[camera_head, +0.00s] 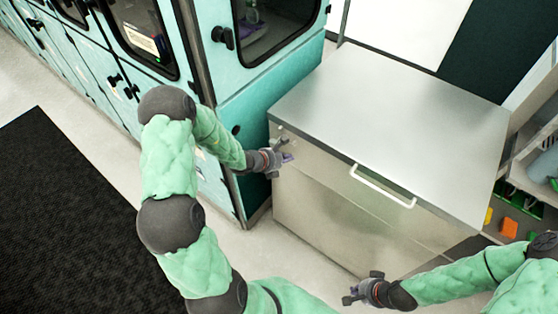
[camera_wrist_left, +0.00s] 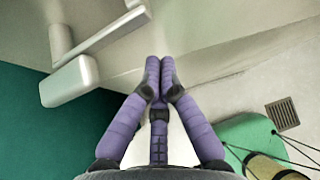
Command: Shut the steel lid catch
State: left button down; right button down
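The steel chest has a flat lid (camera_head: 390,105), which lies down on its body (camera_head: 330,220). The steel lid catch (camera_head: 281,142) is a small lever near the chest's upper left front corner. In the left wrist view the catch (camera_wrist_left: 70,82) shows as a silver bar with a thick block end, left of my fingers and apart from them. My left gripper (camera_head: 287,158) is just below the catch. In the wrist view its purple fingertips (camera_wrist_left: 160,65) are together with nothing between them. My right gripper (camera_head: 362,287) is open and empty, low in front of the chest.
A white handle (camera_head: 383,187) sticks out from the lid's front edge. Teal cabinets (camera_head: 265,90) stand close on the left of the chest. A shelf with coloured items (camera_head: 509,228) is on the right. A dark mat (camera_head: 70,220) lies on the floor at left.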

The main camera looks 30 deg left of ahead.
pick_arm(q)
jog(key=shift+w+a+r+p, duration=0.2)
jog(key=shift+a+r, duration=0.05)
jog(key=shift+r, duration=0.6)
jog(key=shift+w+a+r+p, duration=0.15)
jog(key=shift+a+r, duration=0.05)
jog(key=shift+r, duration=0.6)
jog(key=shift+r+p, duration=0.2)
jog(key=shift+p, duration=0.6)
jog(key=shift+h, duration=0.3)
